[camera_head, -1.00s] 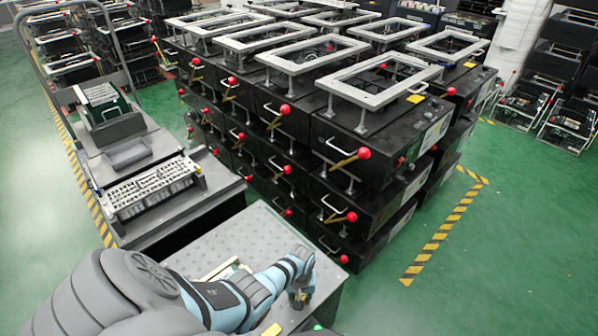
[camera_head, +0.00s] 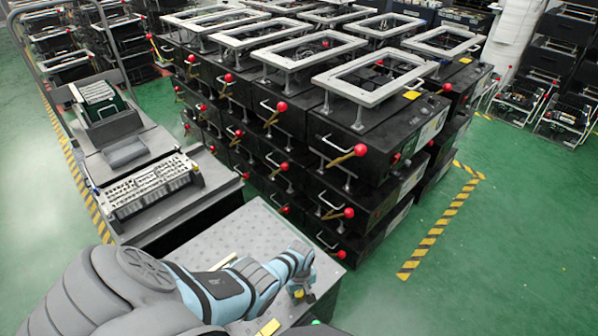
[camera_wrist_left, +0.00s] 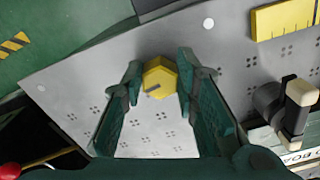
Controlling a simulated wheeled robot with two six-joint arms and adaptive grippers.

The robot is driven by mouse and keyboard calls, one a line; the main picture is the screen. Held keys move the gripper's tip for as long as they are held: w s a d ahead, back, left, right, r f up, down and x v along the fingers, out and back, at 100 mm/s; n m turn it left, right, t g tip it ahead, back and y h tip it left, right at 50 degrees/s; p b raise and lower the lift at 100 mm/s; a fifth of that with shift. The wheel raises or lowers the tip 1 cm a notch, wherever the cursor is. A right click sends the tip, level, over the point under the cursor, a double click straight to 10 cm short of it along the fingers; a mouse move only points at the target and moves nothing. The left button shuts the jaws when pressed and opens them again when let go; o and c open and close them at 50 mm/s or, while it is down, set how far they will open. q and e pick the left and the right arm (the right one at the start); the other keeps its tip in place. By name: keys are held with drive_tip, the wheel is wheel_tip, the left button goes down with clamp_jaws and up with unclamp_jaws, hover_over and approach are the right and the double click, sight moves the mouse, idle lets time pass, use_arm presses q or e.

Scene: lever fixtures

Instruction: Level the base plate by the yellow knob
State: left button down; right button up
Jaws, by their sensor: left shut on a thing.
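The yellow knob (camera_wrist_left: 159,79) is a hexagonal piece with a dark slot or pointer on its face. In the left wrist view it sits between the fingertips of my left gripper (camera_wrist_left: 158,86), which is shut on it. The grey base plate (camera_wrist_left: 70,90) with groups of small holes lies around the knob. In the head view the plate (camera_head: 225,240) is at the bottom centre, and my left gripper (camera_head: 299,289) reaches its right part from above. The knob is hard to make out there. My right gripper does not show.
A yellow block (camera_wrist_left: 283,18) and a black-and-cream lever part (camera_wrist_left: 285,108) stand right of the gripper in the wrist view. Stacked black boxes with red-knobbed levers (camera_head: 345,150) rise behind the plate. A grey cart (camera_head: 150,190) stands at left.

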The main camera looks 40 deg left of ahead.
sight(299, 295)
use_arm(q)
drive_tip(key=shift+w, duration=0.1)
drive_tip(key=c, duration=1.3)
unclamp_jaws()
wheel_tip(299, 295, up, 12)
